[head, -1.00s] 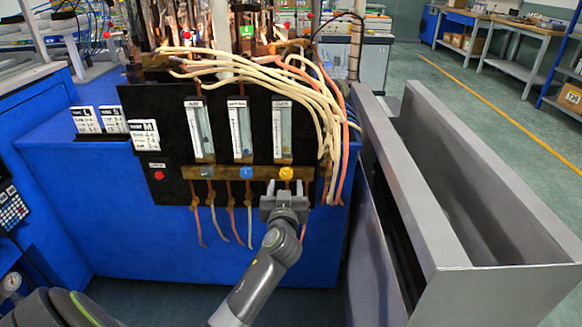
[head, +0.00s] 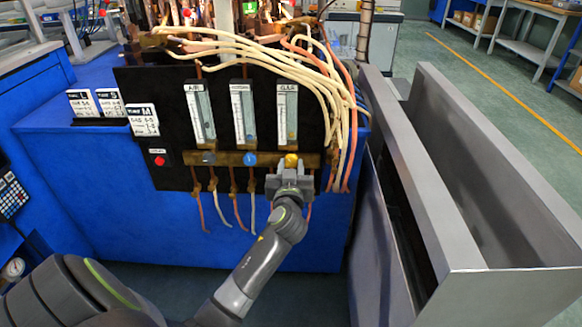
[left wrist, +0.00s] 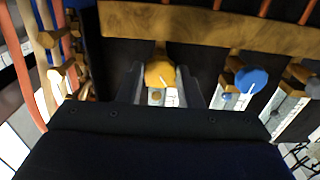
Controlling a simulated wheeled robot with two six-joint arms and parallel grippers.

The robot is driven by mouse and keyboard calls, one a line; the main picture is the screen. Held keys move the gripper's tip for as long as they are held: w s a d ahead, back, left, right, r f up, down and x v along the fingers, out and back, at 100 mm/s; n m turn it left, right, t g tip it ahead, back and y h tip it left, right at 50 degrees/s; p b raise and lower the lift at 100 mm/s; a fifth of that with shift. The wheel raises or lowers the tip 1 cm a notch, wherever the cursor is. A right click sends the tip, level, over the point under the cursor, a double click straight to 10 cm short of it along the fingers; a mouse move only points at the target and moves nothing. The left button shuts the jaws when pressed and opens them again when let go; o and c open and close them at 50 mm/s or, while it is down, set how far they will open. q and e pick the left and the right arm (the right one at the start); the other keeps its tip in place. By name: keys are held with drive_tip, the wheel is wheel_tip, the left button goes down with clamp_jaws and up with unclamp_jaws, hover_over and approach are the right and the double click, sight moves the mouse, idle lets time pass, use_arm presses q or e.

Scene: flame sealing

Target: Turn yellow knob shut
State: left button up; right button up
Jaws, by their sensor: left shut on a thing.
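The yellow knob (head: 291,160) is the rightmost of three knobs on a brass bar (head: 228,158) below the flow meters. My left gripper (head: 290,172) is at this knob, reaching up from below. In the left wrist view the yellow knob (left wrist: 159,74) sits between the two fingers (left wrist: 160,88), with a white mark on its face. The gripper is shut on it. The blue knob (head: 250,159) and a grey knob (head: 208,157) are to the left. My right gripper is not in view.
Cream and orange hoses (head: 290,62) arch over the panel and hang at its right edge. A red button (head: 160,160) is at the panel's left. A grey metal trough (head: 455,180) stands close on the right. Label cards (head: 110,102) stand on the left.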

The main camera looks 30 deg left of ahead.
use_arm(q)
drive_tip(key=shift+m, duration=0.6)
drive_tip(key=shift+r+m+p, duration=0.1)
drive_tip(key=shift+m+p, duration=0.2)
drive_tip(key=shift+p, duration=0.05)
drive_tip(key=shift+m+p, duration=0.85)
drive_tip(key=shift+m, duration=1.75)
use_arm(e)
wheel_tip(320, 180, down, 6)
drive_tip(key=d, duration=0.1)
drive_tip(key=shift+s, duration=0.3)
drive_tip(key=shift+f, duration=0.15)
use_arm(q)
drive_tip(key=o, duration=1)
